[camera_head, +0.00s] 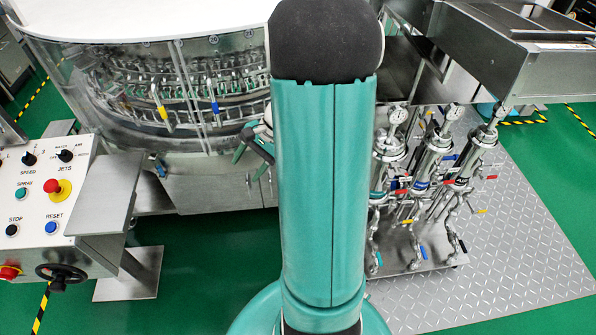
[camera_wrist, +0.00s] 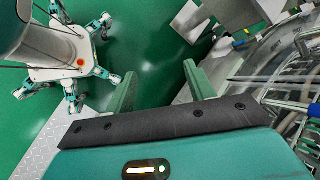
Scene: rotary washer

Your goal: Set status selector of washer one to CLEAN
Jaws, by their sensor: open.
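The rotary washer (camera_head: 160,150) stands at the upper left in the head view, a round steel drum with clear windows and a white top. No selector marked CLEAN can be made out. A slanted control panel (camera_head: 40,205) at the left has black knobs marked SPEED (camera_head: 29,159) and JETS (camera_head: 65,155). My gripper (camera_head: 247,165) is beside the washer's right front, partly hidden by my arm. In the wrist view my gripper (camera_wrist: 160,70) is open, with nothing between its two green fingers. Floor shows beyond them.
The panel also has a red button (camera_head: 57,187) on yellow and a black handwheel (camera_head: 61,273). Steel cylinders with gauges and coloured levers (camera_head: 430,165) stand at the right on a tread plate (camera_head: 520,255). Washer racks (camera_wrist: 300,90) are close at the right in the wrist view.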

